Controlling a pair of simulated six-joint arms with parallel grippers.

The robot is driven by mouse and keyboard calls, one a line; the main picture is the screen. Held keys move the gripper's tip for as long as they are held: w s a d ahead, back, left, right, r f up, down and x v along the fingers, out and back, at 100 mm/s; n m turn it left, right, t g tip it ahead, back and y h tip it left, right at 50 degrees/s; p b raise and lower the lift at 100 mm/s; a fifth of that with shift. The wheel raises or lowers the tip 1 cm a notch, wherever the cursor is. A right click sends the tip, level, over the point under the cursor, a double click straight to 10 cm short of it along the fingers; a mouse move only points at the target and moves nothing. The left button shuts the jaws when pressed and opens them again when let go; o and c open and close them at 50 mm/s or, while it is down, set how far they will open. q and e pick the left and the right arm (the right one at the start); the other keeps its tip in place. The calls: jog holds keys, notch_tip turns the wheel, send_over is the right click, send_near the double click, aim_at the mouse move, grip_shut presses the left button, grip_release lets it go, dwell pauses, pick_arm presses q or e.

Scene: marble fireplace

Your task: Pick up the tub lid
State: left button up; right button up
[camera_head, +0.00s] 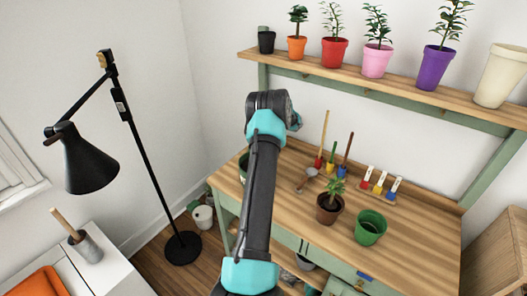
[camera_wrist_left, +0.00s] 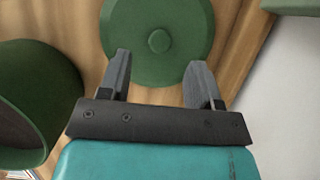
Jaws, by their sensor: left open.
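The tub lid (camera_wrist_left: 176,23) is a round green disc with a small knob (camera_wrist_left: 159,41) in its middle. It lies on the wooden bench top at the upper middle of the left wrist view. My left gripper (camera_wrist_left: 158,80) is open and empty, with its two dark fingers pointing at the lid's near edge on either side of the knob. Whether the fingers touch the lid I cannot tell. In the head view my left arm covers the lid. A green tub (camera_wrist_left: 40,95) stands to the left in the wrist view, and a sliver of it (camera_head: 243,166) shows beside my arm.
The wooden bench (camera_head: 290,215) holds a potted plant (camera_head: 329,208), an empty green pot (camera_head: 370,229) and small tools to the right of my arm. A shelf (camera_head: 400,88) of potted plants runs above. A black lamp (camera_head: 92,170) stands at the left.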

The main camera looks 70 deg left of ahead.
pick_arm(q)
jog(key=shift+x, duration=2.65)
jog(key=c, duration=1)
jog(key=shift+r, duration=0.15)
notch_tip(320, 180, up, 10)
jog(key=shift+f, duration=0.1)
jog(key=shift+w, duration=0.1)
